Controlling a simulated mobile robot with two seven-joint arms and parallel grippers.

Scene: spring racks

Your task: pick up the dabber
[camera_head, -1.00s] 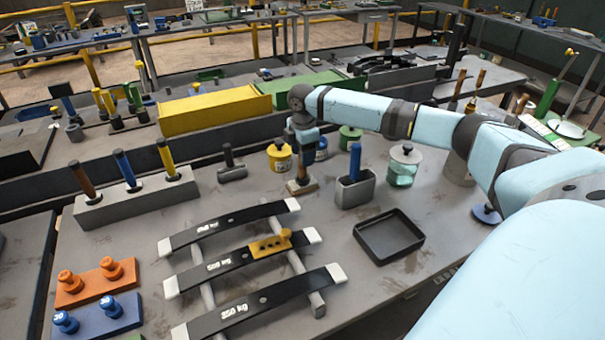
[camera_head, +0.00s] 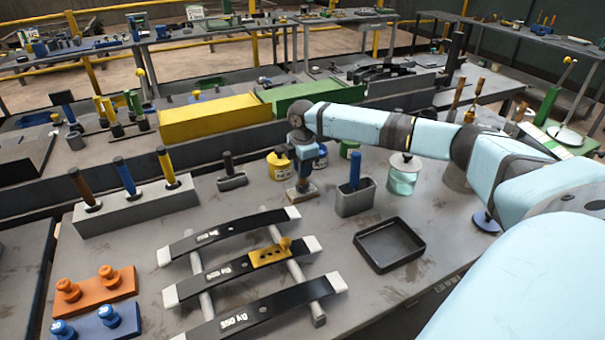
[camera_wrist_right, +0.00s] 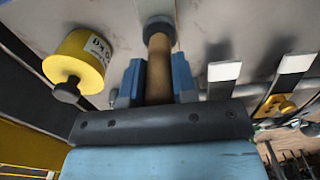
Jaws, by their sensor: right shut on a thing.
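The dabber (camera_head: 301,191) stands upright on the grey table, its pale block-like foot showing below my right gripper in the head view. My right gripper (camera_head: 305,165) reaches down over it from above. In the right wrist view, the dabber's brown wooden handle (camera_wrist_right: 158,65) with a dark collar lies between the two blue fingers of the right gripper (camera_wrist_right: 157,85), which is shut on it. The fingers hide part of the handle. No clear gap shows between the foot and the table. My left gripper is not in view.
A yellow pot (camera_head: 279,164) stands just left of the dabber, and a grey holder with a blue handle (camera_head: 355,199) stands to its right. Black leaf springs (camera_head: 231,275) lie on rails in front. A black tray (camera_head: 389,245) and a glass jar (camera_head: 403,178) are farther right.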

